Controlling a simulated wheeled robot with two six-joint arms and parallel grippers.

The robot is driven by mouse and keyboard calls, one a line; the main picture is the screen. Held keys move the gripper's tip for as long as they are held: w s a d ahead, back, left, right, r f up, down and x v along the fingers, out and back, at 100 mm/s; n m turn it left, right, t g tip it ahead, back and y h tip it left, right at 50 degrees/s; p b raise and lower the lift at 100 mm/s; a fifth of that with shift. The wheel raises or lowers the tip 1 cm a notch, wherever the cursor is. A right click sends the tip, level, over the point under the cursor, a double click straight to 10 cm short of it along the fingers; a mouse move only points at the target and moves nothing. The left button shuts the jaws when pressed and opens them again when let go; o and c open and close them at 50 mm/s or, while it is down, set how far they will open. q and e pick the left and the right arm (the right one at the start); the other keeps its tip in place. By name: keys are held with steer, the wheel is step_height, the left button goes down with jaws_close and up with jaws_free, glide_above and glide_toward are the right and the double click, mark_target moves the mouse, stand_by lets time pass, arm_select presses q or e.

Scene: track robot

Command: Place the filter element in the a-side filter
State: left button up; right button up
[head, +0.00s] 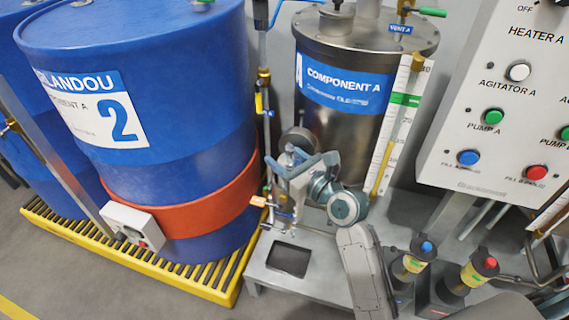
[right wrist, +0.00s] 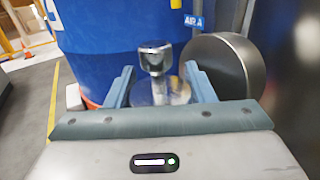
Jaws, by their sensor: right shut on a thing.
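My right gripper (head: 285,168) is shut on a shiny metal part (right wrist: 154,58), which seems to be the filter element. In the right wrist view, the part has a bright knob above a round disc, between the two blue-grey fingers (right wrist: 158,75). In the head view the gripper is in front of the Component A tank (head: 325,135), above metal fittings (head: 284,212) that may be the a-side filter. The gripper hides much of the part and the top of these fittings, so I cannot tell whether they touch. My left gripper is not in view.
A blue drum (head: 180,60) with an orange band stands left on a yellow grated pallet (head: 120,268). The grey bench (head: 258,272) has a dark rectangular recess (head: 288,260). Blue-capped (head: 412,262) and red-capped (head: 470,278) units stand right, below a control panel (head: 490,130).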

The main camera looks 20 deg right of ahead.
steer(key=shift+f, duration=0.3)
steer(key=shift+f, duration=0.1)
